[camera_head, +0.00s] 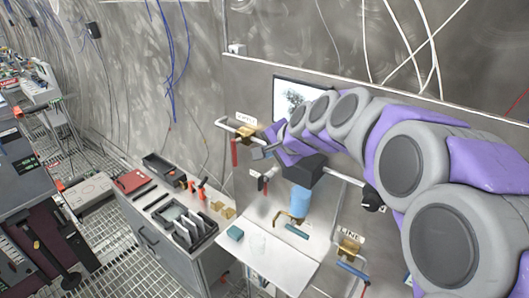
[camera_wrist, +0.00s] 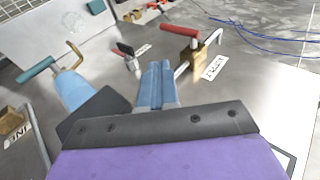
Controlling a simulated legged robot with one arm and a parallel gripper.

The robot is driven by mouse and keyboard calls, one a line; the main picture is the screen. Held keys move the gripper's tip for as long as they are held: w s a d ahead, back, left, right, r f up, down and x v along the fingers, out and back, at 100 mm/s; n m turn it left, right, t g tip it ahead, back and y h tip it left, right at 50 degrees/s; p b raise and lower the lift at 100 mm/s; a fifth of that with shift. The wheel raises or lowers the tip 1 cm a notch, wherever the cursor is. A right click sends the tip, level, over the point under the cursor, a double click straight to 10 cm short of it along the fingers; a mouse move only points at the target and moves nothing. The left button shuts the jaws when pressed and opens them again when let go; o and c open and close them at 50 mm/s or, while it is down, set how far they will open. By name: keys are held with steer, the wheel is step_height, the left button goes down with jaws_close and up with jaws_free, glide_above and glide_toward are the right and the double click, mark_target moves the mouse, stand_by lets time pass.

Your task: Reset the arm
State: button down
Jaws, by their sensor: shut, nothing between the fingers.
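My arm (camera_head: 420,165), purple and grey, reaches in from the right side of the head view along the steel wall. My gripper (camera_head: 262,152) is at its far end, close to the brass valve (camera_head: 245,132) with a red handle (camera_head: 234,152). In the wrist view my gripper (camera_wrist: 156,84) shows as two blue-grey fingers pressed together, with nothing held. There, the brass valve (camera_wrist: 193,62) and its red handle (camera_wrist: 180,35) lie just beyond and to the right of the fingertips. The head view does not show whether the fingers touch the valve.
A second brass valve (camera_head: 349,246) is at lower right. A white shelf (camera_head: 272,255) and a bench (camera_head: 165,238) with trays and tools stand below. Grated floor (camera_head: 110,255) lies left.

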steer(key=s+d+f+n+g+h+b, duration=0.2)
steer(key=s+f, duration=0.5)
steer(key=s, duration=0.6)
steer(key=s+d+f+n+g+h+b, duration=0.1)
steer(key=s+d+f+n+g+b, duration=0.2)
steer(key=s, duration=1.1)
steer(key=s+d+f+n+g+h+b, duration=0.2)
steer(key=s+d+f, duration=0.6)
steer(key=s+f, duration=0.5)
steer(key=shift+s+f+n+g+h+b, duration=0.3)
steer(key=shift+n+g+b, duration=0.55)
steer(key=shift+g, duration=0.35)
steer(key=shift+a, duration=0.1)
